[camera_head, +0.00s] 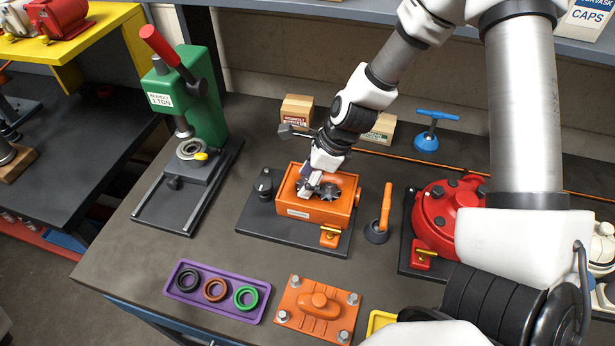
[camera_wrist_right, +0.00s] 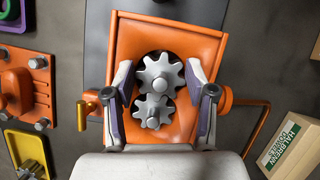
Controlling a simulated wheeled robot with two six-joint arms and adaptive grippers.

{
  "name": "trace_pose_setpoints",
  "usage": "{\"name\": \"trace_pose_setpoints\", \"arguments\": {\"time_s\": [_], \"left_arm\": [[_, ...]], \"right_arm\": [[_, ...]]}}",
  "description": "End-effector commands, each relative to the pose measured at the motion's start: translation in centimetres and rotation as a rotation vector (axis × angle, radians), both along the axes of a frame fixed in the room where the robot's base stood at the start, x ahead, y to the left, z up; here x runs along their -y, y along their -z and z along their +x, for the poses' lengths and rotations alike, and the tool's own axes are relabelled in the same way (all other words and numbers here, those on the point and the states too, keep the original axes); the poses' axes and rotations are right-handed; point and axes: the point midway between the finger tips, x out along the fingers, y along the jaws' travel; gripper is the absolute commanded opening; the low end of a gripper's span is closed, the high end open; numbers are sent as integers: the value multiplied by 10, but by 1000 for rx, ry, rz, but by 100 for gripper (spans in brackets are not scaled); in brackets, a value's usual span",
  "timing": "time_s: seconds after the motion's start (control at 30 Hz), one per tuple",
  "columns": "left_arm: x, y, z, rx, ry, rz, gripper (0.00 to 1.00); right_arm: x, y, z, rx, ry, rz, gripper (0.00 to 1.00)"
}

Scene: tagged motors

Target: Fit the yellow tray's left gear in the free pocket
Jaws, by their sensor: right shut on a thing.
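The orange housing (camera_head: 297,208) stands open on a dark base plate; it also fills the middle of the wrist view (camera_wrist_right: 190,37). My right gripper (camera_head: 311,188) points down into it, shut on a grey toothed gear (camera_wrist_right: 160,77). That gear is over the left pocket as the head view sees it; whether it touches the floor cannot be told. A second grey gear (camera_wrist_right: 153,112) sits beside it, in the right part of the housing (camera_head: 331,191). The yellow tray (camera_head: 377,320) is mostly behind my arm; the wrist view shows its corner (camera_wrist_right: 12,140) with another gear (camera_wrist_right: 31,169).
An orange cover with bolts (camera_head: 318,301) and a purple tray of rings (camera_head: 231,306) lie in front. A green press (camera_head: 199,100) stands at left.

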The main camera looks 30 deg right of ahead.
Motion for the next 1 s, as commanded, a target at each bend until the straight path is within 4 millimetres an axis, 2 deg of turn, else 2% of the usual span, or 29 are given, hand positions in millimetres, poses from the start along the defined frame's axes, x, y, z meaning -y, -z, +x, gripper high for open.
{"name": "trace_pose_setpoints", "arguments": {"time_s": [0.17,0.77,1.0], "left_arm": [[0,-6,0,0,0,0,45],[0,0,0,0,0,0,45],[0,-7,0,0,0,0,45]], "right_arm": [[0,-5,0,0,1,0,9],[0,2,0,0,1,0,9],[0,-4,0,0,1,0,9]]}}
